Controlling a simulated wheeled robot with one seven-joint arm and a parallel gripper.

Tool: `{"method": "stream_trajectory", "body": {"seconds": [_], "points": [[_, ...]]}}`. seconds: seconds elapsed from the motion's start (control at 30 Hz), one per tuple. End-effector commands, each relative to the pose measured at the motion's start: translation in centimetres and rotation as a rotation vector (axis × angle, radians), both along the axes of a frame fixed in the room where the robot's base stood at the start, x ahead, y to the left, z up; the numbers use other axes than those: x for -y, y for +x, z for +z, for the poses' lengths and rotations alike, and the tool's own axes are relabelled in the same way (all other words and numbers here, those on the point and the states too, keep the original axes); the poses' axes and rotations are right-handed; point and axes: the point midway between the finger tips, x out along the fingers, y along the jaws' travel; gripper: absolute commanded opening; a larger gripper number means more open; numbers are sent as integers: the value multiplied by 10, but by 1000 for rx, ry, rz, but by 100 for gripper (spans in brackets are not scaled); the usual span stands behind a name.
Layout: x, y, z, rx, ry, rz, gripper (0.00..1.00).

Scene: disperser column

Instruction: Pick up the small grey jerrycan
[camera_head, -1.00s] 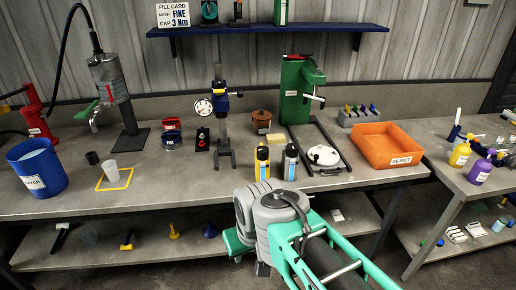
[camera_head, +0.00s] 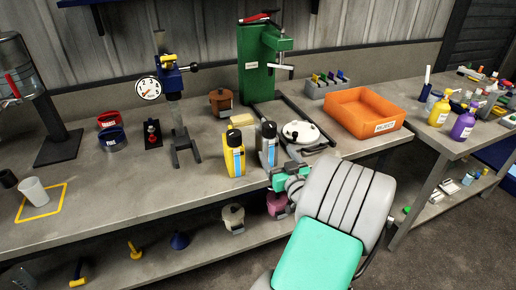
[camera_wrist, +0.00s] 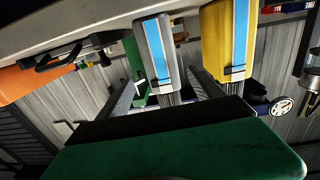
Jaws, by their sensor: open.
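The small grey jerrycan (camera_head: 267,147) stands upright near the front edge of the bench, with a dark cap and a blue-and-white label. A similar yellow jerrycan (camera_head: 235,155) stands just left of it. My gripper (camera_head: 283,176) is at the bench edge, in front and slightly right of the grey jerrycan, partly hidden by my arm. In the wrist view, which is turned over, the grey jerrycan (camera_wrist: 155,55) shows between the fingers of my open gripper (camera_wrist: 163,82). The yellow jerrycan (camera_wrist: 220,45) is right of them. I cannot tell whether the fingers reach around the grey one.
A white round-lidded pan (camera_head: 303,132) stands close right of the jerrycans. A beige block (camera_head: 243,121) is behind them, with a green press (camera_head: 257,70) farther back. An orange bin (camera_head: 365,112) is to the right.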

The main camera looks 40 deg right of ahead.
Motion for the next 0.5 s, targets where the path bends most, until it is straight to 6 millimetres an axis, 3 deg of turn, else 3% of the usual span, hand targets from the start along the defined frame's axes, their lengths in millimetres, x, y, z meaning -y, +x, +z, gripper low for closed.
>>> {"method": "stream_trajectory", "body": {"seconds": [0.17, 0.5], "points": [[4, 9, 3, 7, -2, -3, 76], [16, 65, 2, 5, -3, 9, 76]]}}
